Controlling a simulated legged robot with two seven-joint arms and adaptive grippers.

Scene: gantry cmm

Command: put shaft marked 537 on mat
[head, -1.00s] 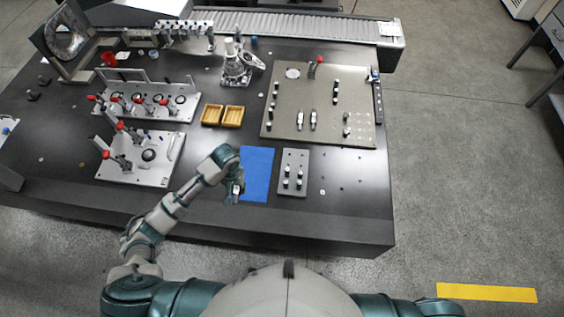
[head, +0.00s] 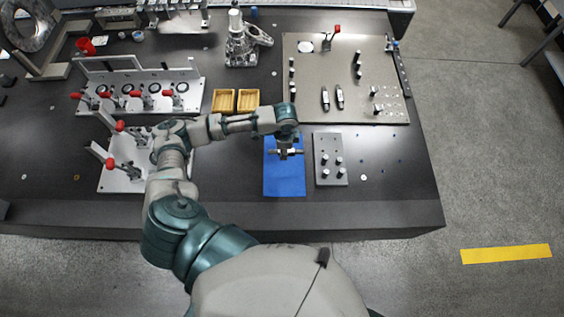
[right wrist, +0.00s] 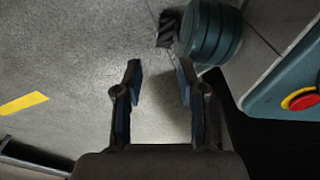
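The blue mat (head: 284,184) lies flat on the dark table, left of a grey rack. My left gripper (head: 287,147) is over the mat's far part and appears shut on a small shaft (head: 298,152). The shaft lies crosswise, with pale ends showing on both sides of the fingers. Its marking is too small to read, and I cannot tell whether it touches the mat. My right gripper (right wrist: 159,70) is open and empty in the right wrist view, above bare floor. It is not in the head view.
The grey rack (head: 331,181) holds several upright shafts close to the mat's right. Two yellow trays (head: 223,101) stand beyond the mat. A beige plate (head: 305,95) with upright pins and parts fills the back right. Clamp fixtures with red knobs (head: 113,163) stand left, near my left arm.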

